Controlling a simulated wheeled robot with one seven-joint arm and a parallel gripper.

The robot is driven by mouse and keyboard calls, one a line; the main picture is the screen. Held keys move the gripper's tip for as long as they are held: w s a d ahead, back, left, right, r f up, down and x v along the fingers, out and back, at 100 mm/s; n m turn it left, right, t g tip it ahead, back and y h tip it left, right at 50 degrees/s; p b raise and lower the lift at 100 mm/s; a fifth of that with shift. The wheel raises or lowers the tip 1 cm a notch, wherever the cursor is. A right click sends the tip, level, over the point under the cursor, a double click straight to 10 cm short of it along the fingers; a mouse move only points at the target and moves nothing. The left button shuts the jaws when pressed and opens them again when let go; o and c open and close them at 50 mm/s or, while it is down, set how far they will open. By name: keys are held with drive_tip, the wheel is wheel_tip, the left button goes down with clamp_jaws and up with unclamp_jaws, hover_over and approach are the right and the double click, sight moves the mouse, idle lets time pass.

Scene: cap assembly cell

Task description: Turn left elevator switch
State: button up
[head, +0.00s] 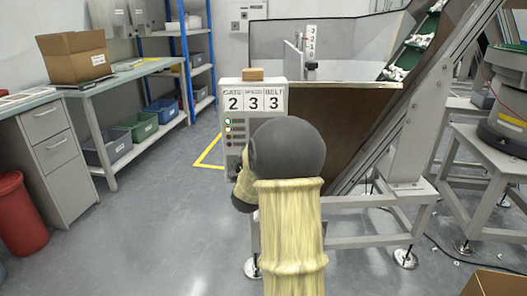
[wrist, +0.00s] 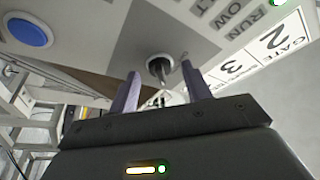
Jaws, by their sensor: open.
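A light control box (head: 233,100) with number cards 2, 3, 3 stands at mid-picture in the head view. My arm covers its lower right part, and my gripper's fingers are hidden there. In the wrist view a dark round switch with a short metal lever (wrist: 158,66) sits on a grey patch of the panel. My gripper (wrist: 160,73) is open, with one finger on each side of the lever as seen in this view. Contact with the lever cannot be told. No label marking this switch as the left elevator one is readable.
A blue button (wrist: 30,31) sits at upper left in the wrist view. A hopper and a sloped conveyor (head: 425,45) stand behind and right of the box. A workbench (head: 110,80) with bins below lies left. The floor (head: 150,230) at left front is clear.

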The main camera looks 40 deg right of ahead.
drive_tip(key=b+v, duration=0.3)
drive_tip(key=v, duration=1.4)
drive_tip(key=shift+a, duration=0.15)
